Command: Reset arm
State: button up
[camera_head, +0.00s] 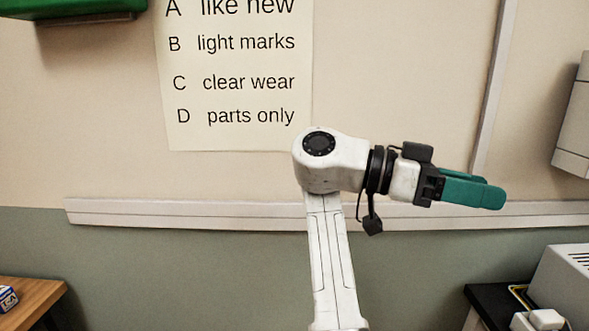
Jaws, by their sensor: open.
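My gripper (492,188) is at the right of centre in the head view, at the end of my raised white arm. Its teal fingers point to the right, roughly level. The fingers are seen nearly from the side, one partly behind the other. They are open, and no object shows between them. The gripper is in front of the wall and touches nothing that I can see.
A grading poster (235,85) hangs on the wall behind my arm. A wooden table (38,292) is at the lower left with a small box (8,299) on it. A grey machine (565,280) stands at the lower right. A green object (70,10) is at the upper left.

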jog(key=s+d+f+n+t+y+p, duration=0.25)
jog(key=d+f+n, duration=0.2)
jog(key=f, duration=0.55)
jog(key=s+d+f+n+t+y+p, duration=0.1)
jog(key=s+d+f+n+y, duration=0.25)
jog(key=f, duration=0.65)
jog(key=s+d+f+n+t+p, duration=0.1)
jog(key=s+d+f+n+t, duration=0.2)
jog(key=d+f, duration=0.55)
jog(key=s+a+f+n+y+p, duration=0.1)
jog(key=s+a+f+n+y, duration=0.15)
jog(key=s+f, duration=0.35)
jog(key=s+a+f+n+y+p, duration=0.2)
jog(key=s+f+n+y, duration=0.1)
jog(key=s+f, duration=0.25)
jog(key=s+a+f+n+y+p, duration=0.1)
jog(key=s+a+f+n+y, duration=0.1)
jog(key=s+a, duration=0.5)
jog(key=s+n+y, duration=0.1)
jog(key=s+y, duration=0.1)
jog(key=s, duration=0.1)
jog(key=shift+s+a, duration=0.25)
jog(key=shift+a, duration=0.1)
jog(key=shift+y, duration=0.25)
